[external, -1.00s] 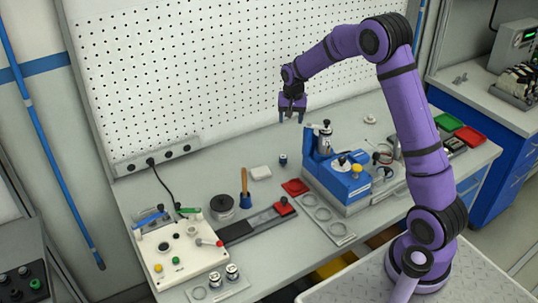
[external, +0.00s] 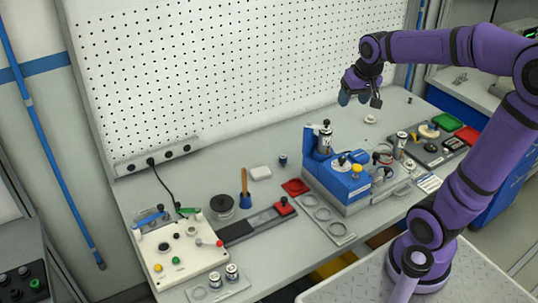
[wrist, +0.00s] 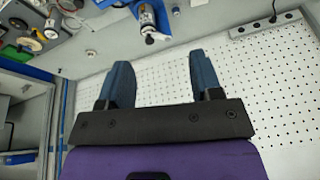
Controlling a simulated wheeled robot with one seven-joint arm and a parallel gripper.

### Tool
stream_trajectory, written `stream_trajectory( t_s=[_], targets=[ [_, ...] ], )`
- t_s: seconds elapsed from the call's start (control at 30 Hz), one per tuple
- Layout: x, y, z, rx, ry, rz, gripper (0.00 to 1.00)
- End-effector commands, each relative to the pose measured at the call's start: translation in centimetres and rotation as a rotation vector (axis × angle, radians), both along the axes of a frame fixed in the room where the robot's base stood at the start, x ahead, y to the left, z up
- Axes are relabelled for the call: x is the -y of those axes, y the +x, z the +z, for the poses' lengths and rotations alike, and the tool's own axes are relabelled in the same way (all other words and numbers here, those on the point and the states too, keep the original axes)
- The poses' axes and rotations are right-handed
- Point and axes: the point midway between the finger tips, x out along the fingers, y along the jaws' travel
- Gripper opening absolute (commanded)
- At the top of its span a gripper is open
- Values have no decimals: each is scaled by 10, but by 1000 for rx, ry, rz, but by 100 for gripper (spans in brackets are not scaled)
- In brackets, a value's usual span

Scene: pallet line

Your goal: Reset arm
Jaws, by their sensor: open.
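My purple arm reaches over the right part of the bench in the external view. My gripper (external: 358,98) hangs in the air in front of the white pegboard, above the back of the bench. In the wrist view my gripper (wrist: 160,82) shows two blue fingers spread wide apart. Nothing is between them. The gripper touches nothing that I can see.
A blue fixture (external: 338,178) with a metal cylinder stands on the bench below and left of my gripper. A control box (external: 178,248) is at the bench's left end. Green (external: 446,121) and red (external: 467,135) trays are at the right. The white pegboard (external: 230,70) rises behind.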

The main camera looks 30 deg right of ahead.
Motion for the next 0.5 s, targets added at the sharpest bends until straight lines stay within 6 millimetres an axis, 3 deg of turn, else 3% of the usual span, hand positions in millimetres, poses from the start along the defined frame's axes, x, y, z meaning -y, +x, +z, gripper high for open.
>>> stream_trajectory(
  t_s=[0.03,0.3,0.5],
  targets=[
    [1,-18,4,18,-6,15,59],
    [3,-98,5,86,-47,104,59],
    [4,-139,-3,125,-75,152,59]
  ],
)
